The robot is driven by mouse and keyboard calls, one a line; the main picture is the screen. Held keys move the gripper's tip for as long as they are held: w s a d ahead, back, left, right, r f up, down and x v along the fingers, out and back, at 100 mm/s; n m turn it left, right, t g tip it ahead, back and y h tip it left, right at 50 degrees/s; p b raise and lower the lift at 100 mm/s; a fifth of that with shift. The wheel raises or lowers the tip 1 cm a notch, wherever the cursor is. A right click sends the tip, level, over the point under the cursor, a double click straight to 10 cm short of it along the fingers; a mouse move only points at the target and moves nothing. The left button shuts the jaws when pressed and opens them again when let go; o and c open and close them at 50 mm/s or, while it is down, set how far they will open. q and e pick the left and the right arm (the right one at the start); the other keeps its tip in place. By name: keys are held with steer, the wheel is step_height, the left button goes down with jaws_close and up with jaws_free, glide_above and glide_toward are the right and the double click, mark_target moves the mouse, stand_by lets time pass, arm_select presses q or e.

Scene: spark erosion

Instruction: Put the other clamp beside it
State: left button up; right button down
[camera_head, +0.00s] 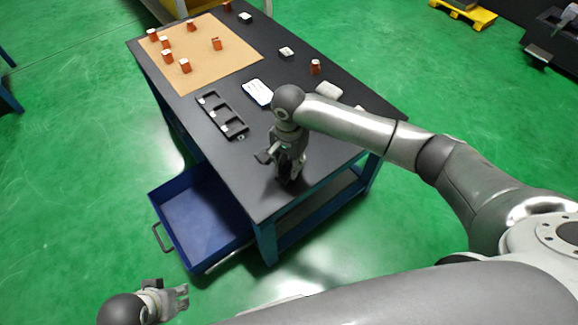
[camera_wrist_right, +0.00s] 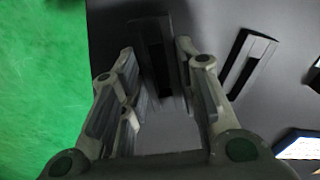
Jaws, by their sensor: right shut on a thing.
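My right gripper (camera_head: 288,172) is low over the near end of the dark table (camera_head: 262,150). In the right wrist view its fingers (camera_wrist_right: 160,90) are closed around a dark, narrow block with a lighter strip, which I take to be a clamp (camera_wrist_right: 152,45). In the head view the fingers largely hide this piece; whether it touches the table top cannot be told. I cannot make out a second clamp for certain. My left gripper (camera_head: 182,297) is at the bottom left, away from the table, with its fingers apart and nothing visible between them.
A white card (camera_head: 257,92) is behind. Several orange-and-white pieces stand on a brown mat (camera_head: 236,60). A blue drawer (camera_head: 205,212) is open below.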

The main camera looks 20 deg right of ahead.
steer(key=shift+f, duration=0.35)
arm_select(q)
steer(key=shift+s+r, duration=0.15)
steer(key=shift+r, duration=0.55)
steer(key=shift+f, duration=0.1)
arm_select(e)
steer(key=shift+f, duration=0.1)
steer(key=c, duration=1.1)
jaws_free()
arm_select(q)
steer(key=shift+f, duration=0.25)
